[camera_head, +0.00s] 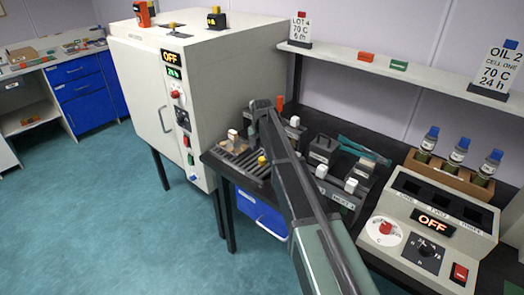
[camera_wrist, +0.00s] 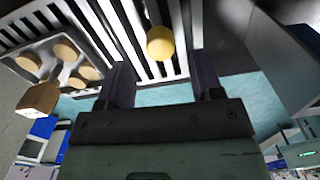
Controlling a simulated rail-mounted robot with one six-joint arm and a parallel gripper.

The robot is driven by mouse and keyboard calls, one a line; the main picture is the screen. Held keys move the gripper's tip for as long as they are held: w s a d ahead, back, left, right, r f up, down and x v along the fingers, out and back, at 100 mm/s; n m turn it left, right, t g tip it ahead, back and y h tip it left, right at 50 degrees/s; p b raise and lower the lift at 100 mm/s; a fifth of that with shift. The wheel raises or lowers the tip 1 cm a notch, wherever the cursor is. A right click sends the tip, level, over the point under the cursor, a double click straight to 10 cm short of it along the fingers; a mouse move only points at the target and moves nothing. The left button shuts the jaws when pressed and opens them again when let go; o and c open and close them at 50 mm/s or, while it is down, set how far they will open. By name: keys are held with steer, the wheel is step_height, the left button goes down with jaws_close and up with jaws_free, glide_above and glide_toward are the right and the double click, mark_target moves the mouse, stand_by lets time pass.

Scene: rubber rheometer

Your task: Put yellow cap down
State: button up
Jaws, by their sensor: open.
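The yellow cap (camera_wrist: 160,42) shows in the wrist view as a small round knob over the pale slatted rack (camera_wrist: 97,22). It lies ahead of my gripper (camera_wrist: 163,68), roughly midway between the two dark fingers. The fingers are apart, with a visible gap to the cap on both sides. In the head view the yellow cap (camera_head: 262,160) is a small spot beside my arm, at the right part of the slatted rack (camera_head: 228,163). My arm hides most of the gripper there. I cannot tell whether the cap touches the slats.
A metal holder (camera_wrist: 75,76) with several tan discs is left of the cap in the wrist view. In the head view, the oven (camera_head: 205,75) stands left of the rack, grey blocks (camera_head: 323,150) stand right of my arm, and the control box (camera_head: 425,225) is farther right.

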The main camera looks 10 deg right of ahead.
mark_target(262, 158)
step_height(262, 158, up, 10)
steer(key=f+p, duration=0.1)
steer(key=p, duration=0.7)
steer(key=s+m, duration=2.5)
steer(key=s, duration=0.9)
steer(key=shift+s+b, duration=0.2)
steer(key=shift+b, duration=0.2)
